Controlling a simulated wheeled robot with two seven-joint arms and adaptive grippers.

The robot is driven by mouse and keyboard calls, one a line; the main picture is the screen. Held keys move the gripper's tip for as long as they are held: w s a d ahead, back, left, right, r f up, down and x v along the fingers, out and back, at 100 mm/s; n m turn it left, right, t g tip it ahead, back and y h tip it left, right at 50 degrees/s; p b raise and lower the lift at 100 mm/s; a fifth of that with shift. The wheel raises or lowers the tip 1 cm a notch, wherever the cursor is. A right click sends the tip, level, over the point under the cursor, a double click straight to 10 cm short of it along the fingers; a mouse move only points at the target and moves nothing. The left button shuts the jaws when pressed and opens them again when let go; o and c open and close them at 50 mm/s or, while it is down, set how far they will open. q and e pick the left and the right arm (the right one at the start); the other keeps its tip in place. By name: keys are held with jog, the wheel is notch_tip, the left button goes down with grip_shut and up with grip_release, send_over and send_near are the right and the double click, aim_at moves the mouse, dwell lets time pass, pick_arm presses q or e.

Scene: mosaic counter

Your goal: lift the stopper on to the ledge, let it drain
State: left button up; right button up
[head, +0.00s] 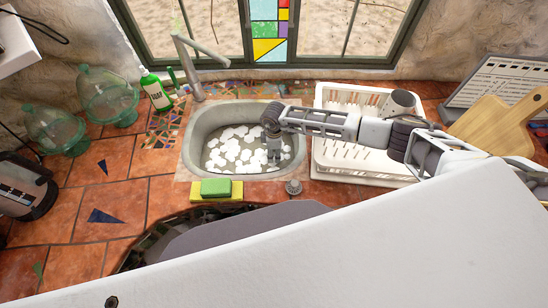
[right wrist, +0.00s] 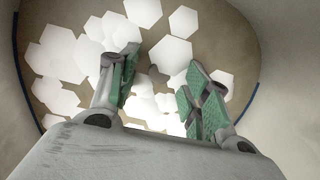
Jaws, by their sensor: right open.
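A small round grey metal piece, which looks like the stopper (head: 293,187), sits on the tiled front ledge (head: 262,191), just right of centre in the head view. The grey sink (head: 188,150) holds brownish water with white hexagonal foam patches (right wrist: 172,55). My right gripper (head: 274,158) points down into the right part of the sink, behind and left of the round piece. In the right wrist view it (right wrist: 160,72) is open over the foam, with nothing between its green-padded fingers. My left gripper is not in view.
A green sponge (head: 216,187) lies on a yellow base at the front edge. A white dish rack (head: 340,160) stands right of the sink under my right arm. A green bottle (head: 155,90), tap (head: 190,70) and glass jars (head: 107,100) stand left. Tiles at the left front are clear.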

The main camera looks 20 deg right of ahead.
aim_at(274, 155)
jog(key=shift+f, duration=0.6)
grip_shut()
jog(key=shift+r, duration=0.15)
notch_tip(274, 155, up, 10)
jog(key=b, duration=0.1)
dwell(0.8)
dwell(0.4)
